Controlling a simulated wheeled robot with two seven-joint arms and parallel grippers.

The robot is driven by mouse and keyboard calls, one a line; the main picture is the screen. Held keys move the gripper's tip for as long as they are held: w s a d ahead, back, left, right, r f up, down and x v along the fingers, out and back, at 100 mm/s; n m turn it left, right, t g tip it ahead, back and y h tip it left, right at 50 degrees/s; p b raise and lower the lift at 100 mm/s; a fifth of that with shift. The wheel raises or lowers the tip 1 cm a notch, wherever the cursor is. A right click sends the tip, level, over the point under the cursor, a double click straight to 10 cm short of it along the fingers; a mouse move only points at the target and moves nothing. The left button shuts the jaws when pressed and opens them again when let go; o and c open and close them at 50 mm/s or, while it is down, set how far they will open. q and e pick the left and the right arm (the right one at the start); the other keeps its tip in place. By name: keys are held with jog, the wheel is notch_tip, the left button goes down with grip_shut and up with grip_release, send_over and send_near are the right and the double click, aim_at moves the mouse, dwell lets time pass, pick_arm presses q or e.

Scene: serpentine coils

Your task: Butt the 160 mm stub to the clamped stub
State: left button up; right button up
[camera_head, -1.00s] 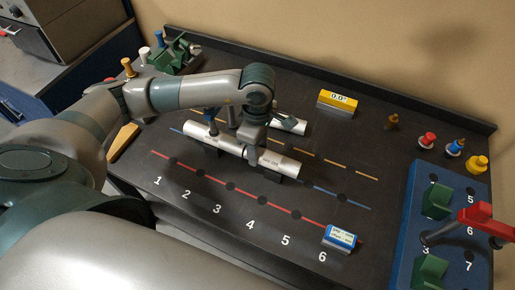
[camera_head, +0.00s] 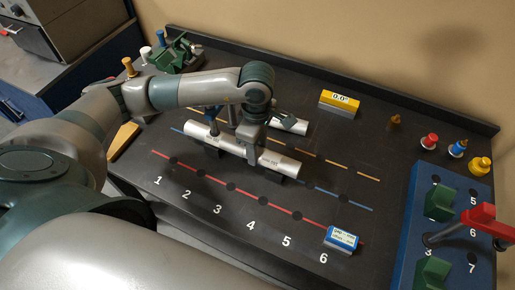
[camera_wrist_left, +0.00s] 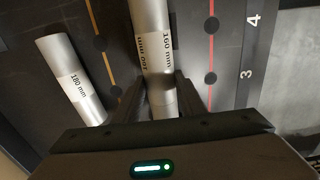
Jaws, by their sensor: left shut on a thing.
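The 160 mm stub (camera_head: 280,163) is a silver tube lying over the blue line, its printed label showing. My left gripper (camera_head: 251,155) is shut on it near its left end. In the left wrist view the stub (camera_wrist_left: 152,30) runs up from between the fingers (camera_wrist_left: 160,98). My right gripper is not in view.
Another tube, labelled 180 mm in the wrist view (camera_wrist_left: 72,80), lies behind, near the orange line. A yellow display block (camera_head: 339,101) and a blue-white block (camera_head: 341,238) stand on the bench. A blue fixture board (camera_head: 403,230) with green blocks and a red handle is right.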

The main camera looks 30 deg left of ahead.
pick_arm(q)
jog(key=shift+a, duration=0.2)
dwell(0.4)
jog(key=o, duration=1.4)
jog(key=shift+a, duration=0.1)
jog(key=shift+o, duration=0.2)
jog(key=shift+r, duration=0.1)
jog(key=shift+r+b, duration=0.35)
jog(key=shift+r, duration=0.1)
notch_tip(320, 180, up, 16)
jog(key=b, duration=0.3)
jog(key=shift+r+b, duration=0.2)
jog(key=shift+b, duration=0.15)
